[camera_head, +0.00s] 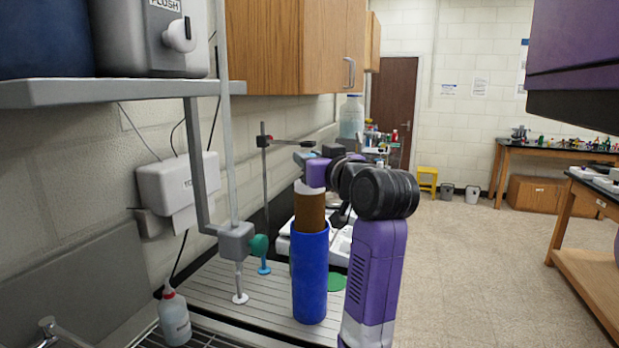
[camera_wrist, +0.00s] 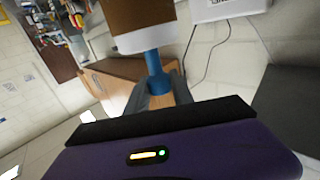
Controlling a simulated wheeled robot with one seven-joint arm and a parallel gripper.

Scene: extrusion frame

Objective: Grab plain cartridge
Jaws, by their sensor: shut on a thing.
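The cartridge is a brown cylinder (camera_head: 310,212) with a white band at its top end. It stands upright directly above the wide blue cylinder (camera_head: 310,278), and its lower end meets that cylinder's rim; I cannot tell how far it goes inside. My gripper (camera_head: 312,172) is at the cartridge's top end. In the wrist view the brown body (camera_wrist: 138,14) and white band lead to a narrow blue stem (camera_wrist: 153,62), and the grey fingers of my gripper (camera_wrist: 158,88) are shut on that stem. No marking shows on the visible brown side.
The blue cylinder stands on a ribbed grey bench top (camera_head: 215,285). A metal post with a clamp (camera_head: 237,242) and green knob stands left of it. A squeeze bottle (camera_head: 174,318) is at front left. A white device (camera_head: 338,250) lies behind. Open floor is at right.

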